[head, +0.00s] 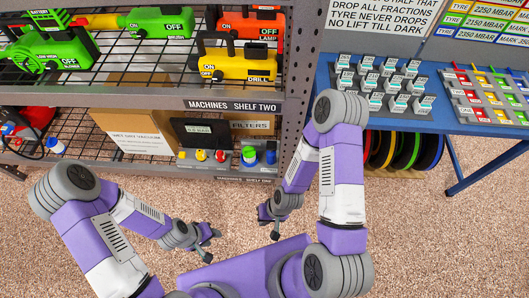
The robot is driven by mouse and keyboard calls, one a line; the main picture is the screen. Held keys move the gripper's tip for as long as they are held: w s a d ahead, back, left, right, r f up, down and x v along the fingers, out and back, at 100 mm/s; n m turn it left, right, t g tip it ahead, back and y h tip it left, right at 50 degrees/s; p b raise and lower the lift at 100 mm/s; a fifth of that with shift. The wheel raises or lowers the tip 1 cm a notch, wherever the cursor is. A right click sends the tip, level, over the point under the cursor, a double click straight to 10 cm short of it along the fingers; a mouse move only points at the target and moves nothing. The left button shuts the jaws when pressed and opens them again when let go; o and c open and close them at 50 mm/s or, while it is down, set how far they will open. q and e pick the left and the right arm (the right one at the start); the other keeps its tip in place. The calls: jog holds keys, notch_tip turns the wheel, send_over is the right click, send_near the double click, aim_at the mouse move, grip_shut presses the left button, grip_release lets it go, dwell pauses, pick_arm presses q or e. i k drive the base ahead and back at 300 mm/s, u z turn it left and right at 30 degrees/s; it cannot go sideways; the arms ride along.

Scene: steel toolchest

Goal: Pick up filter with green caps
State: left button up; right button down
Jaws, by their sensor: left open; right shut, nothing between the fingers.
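A small filter with a green cap (249,155) stands on the lower shelf, in a row beneath the FILTERS label. It looks pale in the body, with some blue at its base; details are too small to tell. My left gripper (212,244) is open and empty, in front of the shelf and below the filter in the picture. My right gripper (275,234) is shut and empty, also in front of the shelf, slightly right of the filter. Neither gripper touches it.
A blue-topped item (270,153) stands just right of the filter, and several small capped items (201,156) stand to its left. A cardboard box (132,135) is further left. The upper shelf edge (150,101) overhangs. A steel post (299,75) and a blue table (400,122) are at right.

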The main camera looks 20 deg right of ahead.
aim_at(249, 152)
jog(key=z, duration=0.45)
jog(key=k, duration=1.05)
jog(key=u, duration=0.75)
